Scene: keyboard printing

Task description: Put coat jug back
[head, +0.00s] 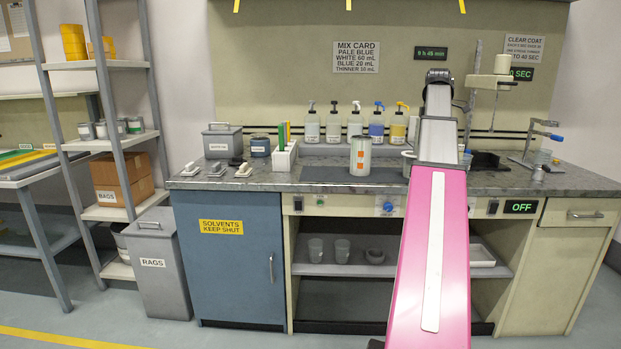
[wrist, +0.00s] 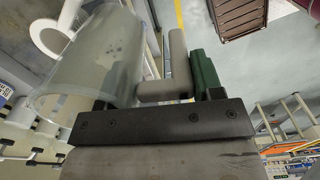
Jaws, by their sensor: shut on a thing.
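In the wrist view, a translucent jug (wrist: 95,60) with a pale grey handle (wrist: 165,90) fills the left and middle, tilted in the picture. My gripper (wrist: 188,70) is shut on the jug's handle, with a dark green finger part to its right. The jug looks empty or nearly so, though its inside is not clear. In the head view, my pink and white arm reaches over the counter and hides the gripper and the held jug. The CLEAR COAT sign (head: 524,48) hangs on the back wall at right.
The counter (head: 320,186) holds a tin (head: 360,156), several pump bottles (head: 333,124) and a grey bin (head: 222,141). A stand with a pale cup (head: 502,64) rises right of my arm. The counter's left front is partly clear.

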